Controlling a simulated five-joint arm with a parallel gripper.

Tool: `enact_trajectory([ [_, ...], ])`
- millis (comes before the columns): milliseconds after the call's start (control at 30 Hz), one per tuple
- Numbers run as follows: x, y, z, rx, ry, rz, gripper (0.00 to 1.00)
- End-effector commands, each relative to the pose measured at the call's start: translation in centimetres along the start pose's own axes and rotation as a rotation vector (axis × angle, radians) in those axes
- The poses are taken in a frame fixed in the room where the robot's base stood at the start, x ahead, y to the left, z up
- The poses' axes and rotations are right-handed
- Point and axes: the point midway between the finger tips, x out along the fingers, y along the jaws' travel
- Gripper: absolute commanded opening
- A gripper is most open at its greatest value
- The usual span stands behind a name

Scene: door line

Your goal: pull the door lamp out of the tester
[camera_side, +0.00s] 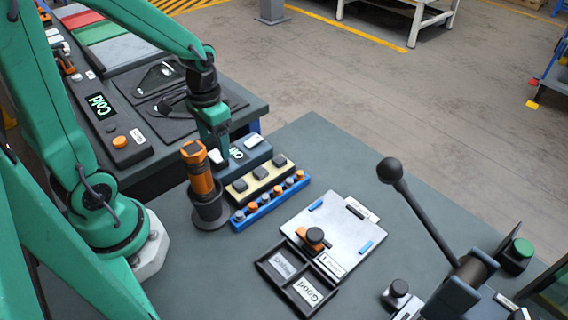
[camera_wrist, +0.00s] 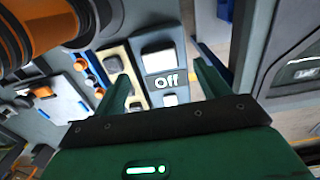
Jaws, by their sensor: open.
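The tester is a dark blue-grey block (camera_side: 258,153) with a lit "Off" sign; it also shows in the wrist view (camera_wrist: 155,98). White pieces sit at both ends of it. The larger one, which looks like the door lamp (camera_wrist: 158,52), is on the far side of the sign in the wrist view; in the side view it is at the left end (camera_side: 216,157). My gripper (camera_wrist: 162,85) is open and empty, with its fingers on either side of the tester in the wrist view. In the side view my gripper (camera_side: 219,148) hangs over the tester's left part. Contact cannot be told.
An orange-and-black tool (camera_side: 200,170) stands upright in a dark holder close left. A cream block with dark pieces (camera_side: 260,180) and a blue rack (camera_side: 270,203) lie in front. A silver plate (camera_side: 335,225), sorting tray (camera_side: 300,275) and lever press (camera_side: 430,220) stand further right.

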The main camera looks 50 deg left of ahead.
Motion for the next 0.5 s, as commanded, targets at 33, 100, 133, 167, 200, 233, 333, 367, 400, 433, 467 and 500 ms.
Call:
enact_trajectory([
  [33,0.7,0.0,0.1,0.000,-0.005,0.001,0.75],
  [100,1.4,0.0,0.1,0.000,-0.004,0.001,0.75],
  [133,1.8,0.0,0.1,0.000,-0.004,0.001,0.75],
  [167,2.1,0.0,0.1,0.000,-0.004,0.001,0.75],
  [200,2.4,0.0,0.1,0.000,-0.004,0.001,0.75],
  [233,2.7,0.0,0.1,0.000,-0.003,0.001,0.75],
  [333,3.4,0.0,0.1,0.000,-0.002,0.000,0.75],
  [367,3.5,0.0,0.0,0.000,-0.002,0.000,0.75],
  [400,3.7,0.0,0.1,0.000,-0.002,0.000,0.75],
  [433,3.9,0.0,0.1,0.000,-0.002,0.000,0.75],
  [467,4.0,0.0,0.0,0.000,-0.002,0.000,0.75],
  [500,4.1,0.0,0.0,0.000,-0.001,0.000,0.75],
])
